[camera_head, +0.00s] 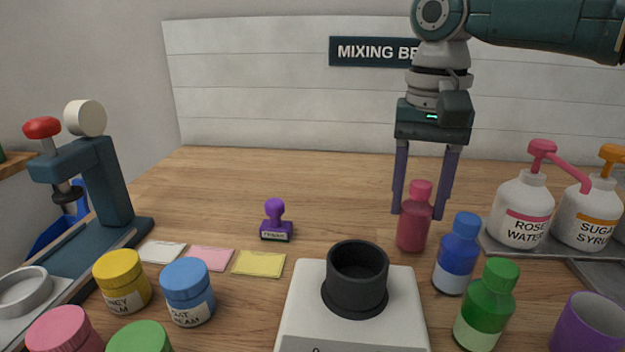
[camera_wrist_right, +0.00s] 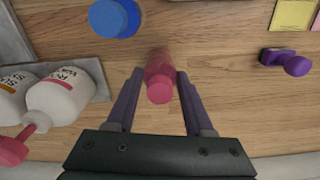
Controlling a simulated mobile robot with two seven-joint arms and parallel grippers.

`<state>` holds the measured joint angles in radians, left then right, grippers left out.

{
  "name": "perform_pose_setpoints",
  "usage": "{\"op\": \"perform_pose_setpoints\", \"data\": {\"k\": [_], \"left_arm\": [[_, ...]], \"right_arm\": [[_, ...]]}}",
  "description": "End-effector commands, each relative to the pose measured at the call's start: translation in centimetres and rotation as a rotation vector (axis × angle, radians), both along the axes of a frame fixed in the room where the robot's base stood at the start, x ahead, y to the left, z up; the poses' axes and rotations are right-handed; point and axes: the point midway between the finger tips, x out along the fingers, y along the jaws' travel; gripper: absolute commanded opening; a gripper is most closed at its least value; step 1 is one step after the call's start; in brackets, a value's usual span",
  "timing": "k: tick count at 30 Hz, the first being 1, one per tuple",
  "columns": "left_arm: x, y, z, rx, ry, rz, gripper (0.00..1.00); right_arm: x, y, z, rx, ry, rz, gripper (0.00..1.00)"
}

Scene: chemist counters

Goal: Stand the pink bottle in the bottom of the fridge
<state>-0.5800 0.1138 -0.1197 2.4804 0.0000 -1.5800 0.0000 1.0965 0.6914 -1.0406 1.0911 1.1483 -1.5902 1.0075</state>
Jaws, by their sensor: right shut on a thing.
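The pink bottle (camera_head: 412,232) is upright at the right of the middle of the wooden counter. My right gripper (camera_head: 420,212) reaches down from above with its two purple fingers on either side of the bottle, shut on it. In the right wrist view the bottle (camera_wrist_right: 159,72) sits between the fingertips (camera_wrist_right: 160,76), its cap toward the camera. The bottle's base seems at the counter top; I cannot tell if it is slightly raised. No fridge shows in either view. My left gripper is not in view.
A blue bottle (camera_head: 457,254) and a green bottle (camera_head: 486,305) stand close in front. Rose water (camera_head: 522,212) and sugar syrup (camera_head: 588,218) pumps stand right. A white device with a black cup (camera_head: 356,277) is in front. A purple stamp (camera_head: 276,222) stands left; the counter behind is clear.

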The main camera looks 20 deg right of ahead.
Motion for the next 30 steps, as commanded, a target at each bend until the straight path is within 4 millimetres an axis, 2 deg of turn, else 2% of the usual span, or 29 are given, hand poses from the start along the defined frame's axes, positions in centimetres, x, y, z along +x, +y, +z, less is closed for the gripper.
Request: {"op": "perform_pose_setpoints", "data": {"k": [1,2,9,17,20,23,30], "left_arm": [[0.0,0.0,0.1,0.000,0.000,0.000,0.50],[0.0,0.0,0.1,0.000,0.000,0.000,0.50],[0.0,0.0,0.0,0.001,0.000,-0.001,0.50],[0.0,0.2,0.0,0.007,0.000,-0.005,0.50],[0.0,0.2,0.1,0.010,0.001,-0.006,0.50],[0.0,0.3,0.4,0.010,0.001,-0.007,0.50],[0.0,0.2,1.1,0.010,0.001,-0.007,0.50]], "right_arm": [[0.0,0.0,-0.2,0.001,0.002,0.000,0.00],[0.0,0.0,-0.2,0.000,0.001,0.000,0.54],[0.0,0.0,-0.2,0.000,0.001,0.000,0.81],[0.0,0.0,-0.1,0.000,0.000,0.000,0.82],[0.0,0.0,0.6,0.000,-0.001,0.000,0.82],[0.1,0.0,2.2,0.001,-0.002,0.001,0.82],[0.2,0.1,7.7,0.002,-0.004,0.000,0.82]]}}
